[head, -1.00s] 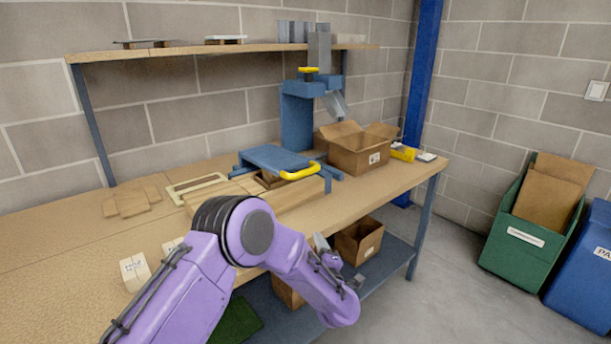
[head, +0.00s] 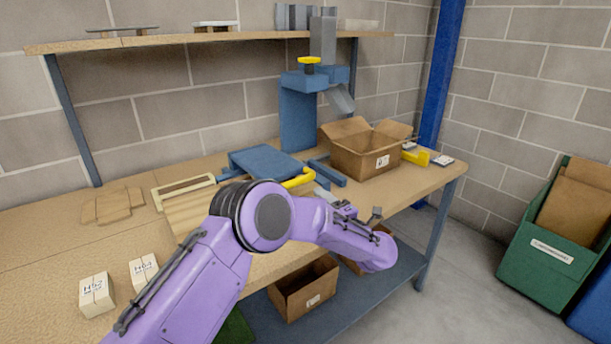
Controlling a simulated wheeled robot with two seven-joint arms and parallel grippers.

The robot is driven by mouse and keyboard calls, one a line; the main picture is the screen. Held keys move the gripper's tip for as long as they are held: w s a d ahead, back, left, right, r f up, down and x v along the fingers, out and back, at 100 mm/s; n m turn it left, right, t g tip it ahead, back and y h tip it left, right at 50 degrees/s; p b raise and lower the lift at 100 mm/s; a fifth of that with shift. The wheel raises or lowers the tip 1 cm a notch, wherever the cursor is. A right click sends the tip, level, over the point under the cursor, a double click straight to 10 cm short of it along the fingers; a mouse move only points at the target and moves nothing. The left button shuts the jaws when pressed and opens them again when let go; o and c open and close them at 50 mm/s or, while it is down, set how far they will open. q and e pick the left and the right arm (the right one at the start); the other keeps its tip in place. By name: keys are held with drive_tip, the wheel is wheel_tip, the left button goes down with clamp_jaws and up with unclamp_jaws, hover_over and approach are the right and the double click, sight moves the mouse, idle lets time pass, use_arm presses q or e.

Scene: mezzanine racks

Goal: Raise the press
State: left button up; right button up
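The blue press stands at the back of the bench, with an upright column (head: 297,120), a grey ram (head: 322,42), a yellow knob (head: 309,60) and a tilted grey piece (head: 341,99). In front of it is a flat blue plate (head: 264,160) with a curved yellow handle (head: 300,179), partly hidden by my purple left arm. My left gripper (head: 328,196) is near the bench's front edge, just right of and below the handle. It shows only in part, and whether its fingers are open or touch the handle is unclear. My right gripper is not in view.
An open carton (head: 364,158) stands right of the press, beside a yellow item (head: 416,157). A shelf (head: 180,39) runs above. Another carton (head: 303,292) is on the lower shelf.

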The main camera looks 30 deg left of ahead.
sight(299, 183)
use_arm(q)
drive_tip(key=a, duration=0.2)
drive_tip(key=a+r+p, duration=0.1)
drive_tip(key=w+a+r+p, duration=0.1)
drive_tip(key=a, duration=0.1)
drive_tip(key=shift+w+a, duration=0.1)
drive_tip(key=shift+a, duration=0.2)
drive_tip(key=x, duration=0.1)
drive_tip(key=p+x, duration=0.1)
drive_tip(key=x, duration=0.2)
drive_tip(key=shift+w+a+f, duration=0.25)
drive_tip(key=shift+w+f, duration=0.1)
drive_tip(key=shift+w, duration=0.05)
drive_tip(key=shift+s+r, duration=0.1)
drive_tip(key=shift+s, duration=0.05)
drive_tip(key=shift+c, duration=0.3)
clamp_jaws()
